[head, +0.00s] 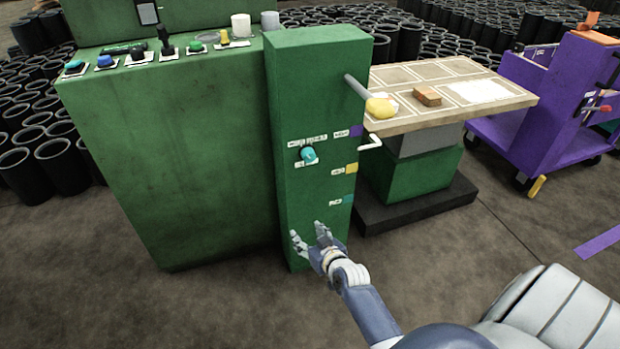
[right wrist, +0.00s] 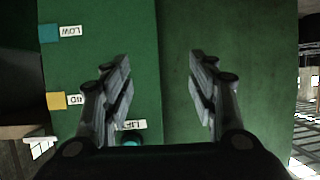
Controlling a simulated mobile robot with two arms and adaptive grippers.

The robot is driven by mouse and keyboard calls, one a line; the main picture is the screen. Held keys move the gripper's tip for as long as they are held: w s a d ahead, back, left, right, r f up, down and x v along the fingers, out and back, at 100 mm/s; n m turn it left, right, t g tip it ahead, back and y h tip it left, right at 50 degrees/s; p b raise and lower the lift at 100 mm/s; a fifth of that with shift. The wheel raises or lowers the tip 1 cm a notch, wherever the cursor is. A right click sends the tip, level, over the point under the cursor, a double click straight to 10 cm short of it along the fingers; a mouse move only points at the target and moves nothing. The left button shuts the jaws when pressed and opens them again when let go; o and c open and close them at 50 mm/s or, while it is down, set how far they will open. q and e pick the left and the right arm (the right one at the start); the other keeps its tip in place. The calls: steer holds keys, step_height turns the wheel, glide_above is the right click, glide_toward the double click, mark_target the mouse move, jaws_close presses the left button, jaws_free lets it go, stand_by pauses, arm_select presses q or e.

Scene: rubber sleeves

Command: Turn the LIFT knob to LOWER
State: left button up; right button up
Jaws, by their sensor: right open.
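The LIFT knob (head: 309,155) is a teal knob on the front of the narrow green column (head: 315,80), with small white labels around it that are too small to read. In the right wrist view the knob (right wrist: 132,139) shows only in part, low between the fingers, beside a white label. My right gripper (head: 310,232) is open and empty, in front of the column's lower part, below the knob and apart from it. In the right wrist view its two fingers (right wrist: 160,85) are spread before the green face. My left gripper is not in view.
Purple, yellow and teal (right wrist: 48,33) tabs with labels line the column's right side. A lever with a yellow knob (head: 380,107) and a white handle (head: 370,142) stick out there. A lift table (head: 500,98) stands right, a purple cart (head: 555,85) beyond. Floor in front is clear.

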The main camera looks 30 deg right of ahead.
steer(key=w+d+r+t+h+b, duration=0.1)
steer(key=w+d+r+t+b, duration=0.25)
steer(key=r, duration=0.35)
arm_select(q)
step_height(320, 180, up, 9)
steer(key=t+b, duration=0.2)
arm_select(e)
steer(key=m+t+h, duration=0.1)
glide_toward(310, 158)
steer(key=shift+h, duration=0.3)
steer(key=b+x, duration=0.2)
steer(key=x, duration=0.6)
steer(key=shift+w+f+b, duration=0.15)
steer(key=shift+w+b, duration=0.1)
steer(key=shift+b, duration=0.1)
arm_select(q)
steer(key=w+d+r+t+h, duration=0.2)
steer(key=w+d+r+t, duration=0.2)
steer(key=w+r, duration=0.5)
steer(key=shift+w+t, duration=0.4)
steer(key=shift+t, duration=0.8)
arm_select(e)
steer(key=shift+w, duration=0.35)
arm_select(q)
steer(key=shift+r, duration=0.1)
arm_select(e)
steer(key=shift+c, duration=0.5)
steer(key=c, duration=1)
